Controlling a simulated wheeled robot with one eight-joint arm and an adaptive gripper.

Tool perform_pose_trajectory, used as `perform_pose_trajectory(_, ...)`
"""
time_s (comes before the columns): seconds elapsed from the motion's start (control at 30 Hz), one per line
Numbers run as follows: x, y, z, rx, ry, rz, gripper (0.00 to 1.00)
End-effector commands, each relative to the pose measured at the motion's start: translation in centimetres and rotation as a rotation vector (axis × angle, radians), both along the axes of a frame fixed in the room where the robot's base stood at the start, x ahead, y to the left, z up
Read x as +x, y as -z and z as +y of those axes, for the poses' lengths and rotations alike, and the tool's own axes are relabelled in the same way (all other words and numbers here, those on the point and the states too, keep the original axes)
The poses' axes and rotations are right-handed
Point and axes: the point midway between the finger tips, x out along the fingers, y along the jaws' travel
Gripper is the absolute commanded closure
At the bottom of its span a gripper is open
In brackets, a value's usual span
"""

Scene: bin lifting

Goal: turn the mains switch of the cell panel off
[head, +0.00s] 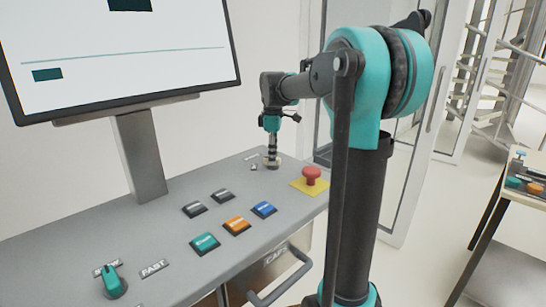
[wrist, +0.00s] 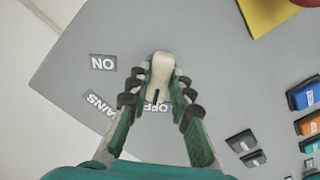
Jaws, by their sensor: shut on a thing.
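The mains switch is a cream-coloured knob (wrist: 161,72) on the grey panel, and it also shows in the head view (head: 272,163) near the panel's far right end. My gripper (wrist: 160,95) is shut on the knob, one finger on each side; in the head view my gripper (head: 271,152) points straight down onto it. The knob's dark line lies at its end nearest the OFF label (wrist: 160,107), which the knob and fingers partly cover. The ON label (wrist: 103,63) is to the left, with the MAINS label (wrist: 100,103) below it.
A red emergency button (head: 311,175) on a yellow plate is close right of my gripper. Several push buttons, including an orange one (head: 237,226), and a teal selector (head: 114,282) lie nearer. A monitor (head: 120,50) stands at the left. A side table (head: 520,191) is at the right.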

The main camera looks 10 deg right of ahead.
Motion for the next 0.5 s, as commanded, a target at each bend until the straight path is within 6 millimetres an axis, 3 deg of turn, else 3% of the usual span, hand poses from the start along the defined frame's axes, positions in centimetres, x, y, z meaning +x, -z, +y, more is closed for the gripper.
perform_pose_trajectory(0.5,0.05,-0.04,0.0,0.0,-0.129,-0.001,1.0)
